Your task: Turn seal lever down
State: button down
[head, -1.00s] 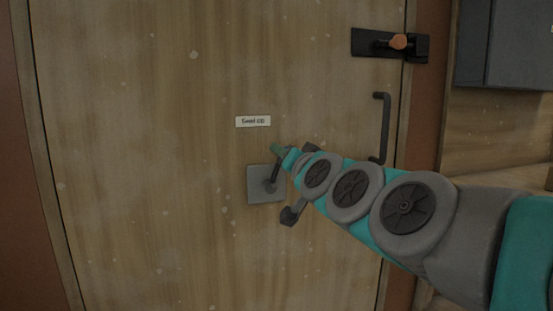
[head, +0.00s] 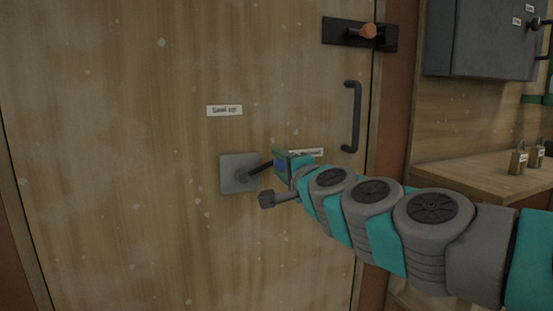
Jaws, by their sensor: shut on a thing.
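The seal lever (head: 261,168) is a dark bar on a square grey plate (head: 232,185) on the wooden door. It points right and slightly up from its pivot. My gripper (head: 281,163) is shut on the outer end of the lever, and its fingers hide that end. A small white label (head: 225,111), its print blurred and seeming to start with "Seal", is above the plate. A second white label (head: 308,152) is to the right of the plate, partly hidden by my gripper and arm.
The door (head: 120,160) has a dark pull handle (head: 354,117) and, above it, a black latch (head: 341,31) with an orange-brown knob. To the right are a grey cabinet (head: 480,40) and a wooden shelf (head: 470,172) with padlocks (head: 518,160). The door's left part is clear.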

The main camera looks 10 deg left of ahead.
jog(key=shift+d+f+m, duration=0.15)
jog(key=shift+f+m, duration=0.25)
jog(key=shift+m, duration=0.2)
jog(key=shift+c, duration=2.3)
grip_release()
jog(key=v, duration=0.7)
jog(key=shift+s+d, duration=0.2)
jog(key=shift+s, duration=0.05)
